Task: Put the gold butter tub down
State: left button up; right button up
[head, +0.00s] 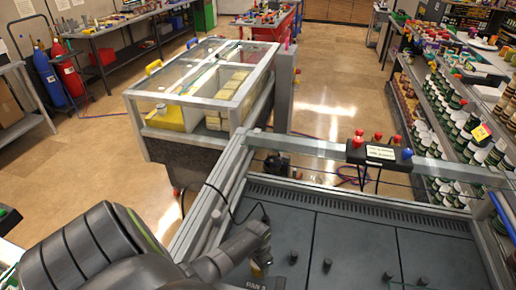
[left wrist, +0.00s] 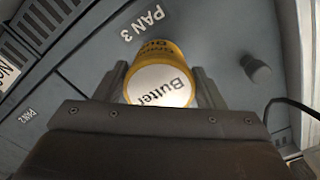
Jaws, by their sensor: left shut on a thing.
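The gold butter tub (left wrist: 160,80) has a white lid marked "Butter" and sits between the two fingers of my left gripper (left wrist: 162,86) in the left wrist view. The gripper is shut on it. In the head view my left gripper (head: 260,256) is low over the dark grey panelled surface (head: 340,245), near the "PAN 3" label; a small bit of gold shows at its tip. I cannot tell whether the tub touches the surface. My right gripper is not in view.
Small dark knobs (head: 327,265) stand on the panelled surface, one (left wrist: 256,68) close beside the tub. A metal rail (head: 210,215) and a black cable run along the left. A button box (head: 380,153) sits on the back rail. The panels to the right are mostly clear.

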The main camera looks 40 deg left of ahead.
pick_arm(q)
jog(key=shift+f, duration=1.85)
jog(key=shift+f, duration=0.15)
jog(key=o, duration=1.2)
jog(key=shift+r, duration=0.25)
jog(key=shift+r, duration=5.95)
